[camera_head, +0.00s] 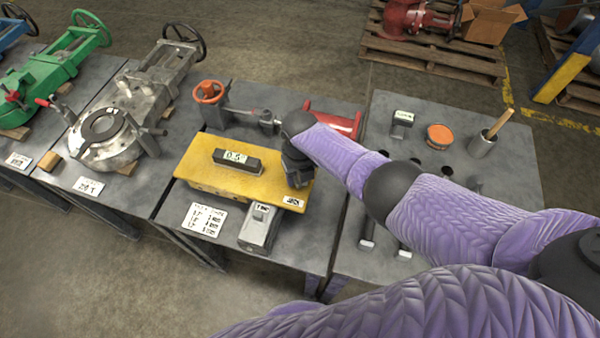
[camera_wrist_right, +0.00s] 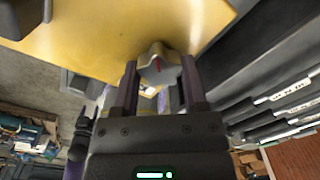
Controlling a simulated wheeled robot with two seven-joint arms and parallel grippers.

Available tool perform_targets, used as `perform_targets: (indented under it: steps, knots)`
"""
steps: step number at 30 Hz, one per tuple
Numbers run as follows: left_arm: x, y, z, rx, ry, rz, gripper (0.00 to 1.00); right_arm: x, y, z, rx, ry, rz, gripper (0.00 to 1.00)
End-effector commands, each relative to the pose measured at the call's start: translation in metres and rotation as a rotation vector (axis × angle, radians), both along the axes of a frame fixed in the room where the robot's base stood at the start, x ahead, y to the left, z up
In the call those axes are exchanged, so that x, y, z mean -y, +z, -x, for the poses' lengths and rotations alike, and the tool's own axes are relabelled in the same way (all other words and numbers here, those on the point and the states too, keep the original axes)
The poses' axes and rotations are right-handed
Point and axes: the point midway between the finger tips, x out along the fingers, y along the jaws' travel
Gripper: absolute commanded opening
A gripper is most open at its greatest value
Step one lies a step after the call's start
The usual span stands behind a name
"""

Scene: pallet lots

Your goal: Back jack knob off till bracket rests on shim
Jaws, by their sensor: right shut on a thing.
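The yellow bracket (camera_head: 215,180) lies on the middle grey bench, with a dark block marked 0.5 (camera_head: 237,160) on top. My right gripper (camera_head: 298,178) is at the bracket's right end, above a label that seems to read JACK (camera_head: 293,202). In the right wrist view its two fingers close around the pale lobed jack knob (camera_wrist_right: 157,70), which has a red mark and sits against the yellow bracket (camera_wrist_right: 110,35). No shim can be made out under the bracket, nor whether they touch. A dark and purple shape at the left of the wrist view may be my left arm; its gripper is unclear.
A grey labelled block (camera_head: 258,232) and a printed card (camera_head: 204,219) lie in front of the bracket. An orange handwheel (camera_head: 209,92) stands behind it. The right bench holds an orange tin (camera_head: 440,135) and a cup with a wooden handle (camera_head: 482,145). A grey valve (camera_head: 105,135) stands left.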

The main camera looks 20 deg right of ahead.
Motion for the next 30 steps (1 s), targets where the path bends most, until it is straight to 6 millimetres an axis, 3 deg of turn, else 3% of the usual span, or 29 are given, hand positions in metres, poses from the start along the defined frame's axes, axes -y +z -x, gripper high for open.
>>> perform_targets:
  steps: [6, 7, 11, 20, 30]
  knots:
    - [0.0, 0.0, 0.0, 0.0, 0.0, 0.0, 0.58, 0.0, 0.002, -0.002, 0.006, -0.001, -0.001, 0.0]
    - [0.0, 0.0, 0.0, 0.0, 0.0, 0.0, 0.58, 0.0, 0.002, -0.002, 0.006, -0.001, -0.001, 0.62]
    - [0.0, 0.0, 0.0, 0.0, 0.0, 0.0, 0.58, 0.0, 0.001, -0.001, 0.004, -0.001, 0.0, 0.9]
    - [0.0, 0.002, 0.0, 0.002, 0.0, 0.0, 0.58, 0.0, 0.004, -0.001, 0.002, -0.001, 0.0, 0.91]
    - [0.01, 0.052, -0.015, 0.036, -0.001, 0.017, 0.58, 0.0, 0.085, -0.001, 0.006, 0.0, 0.0, 0.91]
